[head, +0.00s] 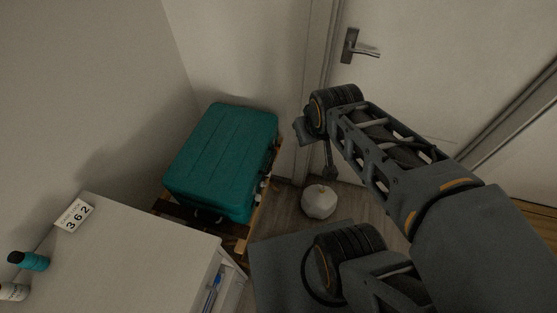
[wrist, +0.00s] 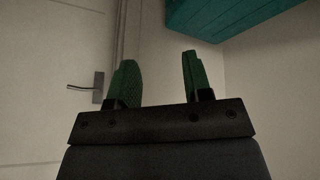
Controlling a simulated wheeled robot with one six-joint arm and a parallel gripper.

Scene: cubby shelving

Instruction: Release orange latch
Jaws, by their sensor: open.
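I see no orange latch in either view. A teal suitcase (head: 222,158) lies on a wooden pallet (head: 252,221) in the corner; small fittings show on its near right side, but too small to make out. The suitcase also shows at the top right of the wrist view (wrist: 225,18). My gripper (wrist: 158,75) is open, with two green fingers apart and nothing between them. In the head view it is mostly hidden around the end of my arm, right of the suitcase.
A door with a metal handle (head: 361,50) stands behind my arm. A pale round object (head: 319,201) sits on the floor. A white cabinet (head: 150,262) at lower left bears a numbered card (head: 74,215), a teal bottle (head: 30,261) and a white bottle (head: 14,291).

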